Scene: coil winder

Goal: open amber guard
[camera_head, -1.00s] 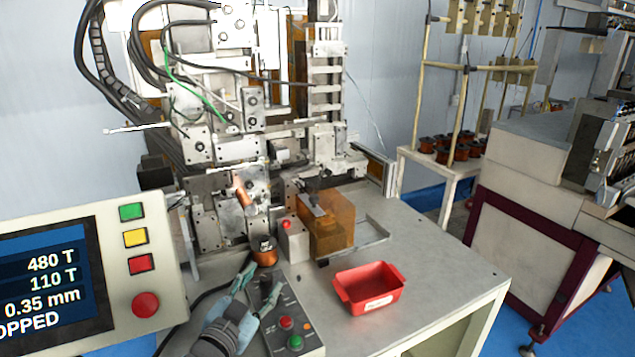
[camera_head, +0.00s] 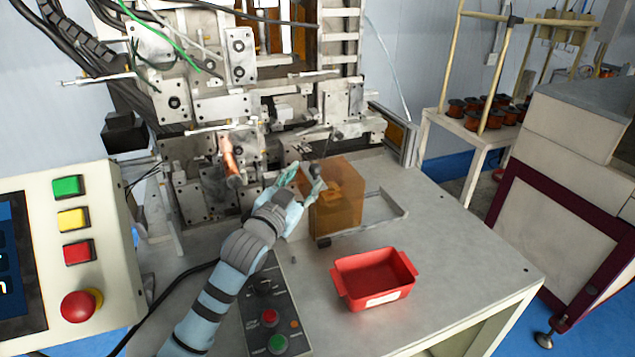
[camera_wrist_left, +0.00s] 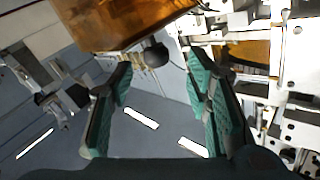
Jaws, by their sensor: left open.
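The amber guard (camera_head: 338,208), a see-through orange box, stands shut-looking on the machine table in the head view. My left gripper (camera_head: 304,176) is at its upper left edge, fingers spread, with the arm reaching up from the lower left. In the left wrist view the guard (camera_wrist_left: 125,18) fills the top, and a dark round knob (camera_wrist_left: 153,54) sticks out from its edge. The knob lies just beyond and between the open fingertips (camera_wrist_left: 160,72); I cannot tell whether they touch it. My right gripper is not in view.
A red bin (camera_head: 374,280) stands on the table in front of the guard. A button box (camera_head: 270,310) lies beside my left arm. The control panel (camera_head: 82,250) is at the left. A metal rail frame (camera_head: 392,205) extends right of the guard. The table's right front is clear.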

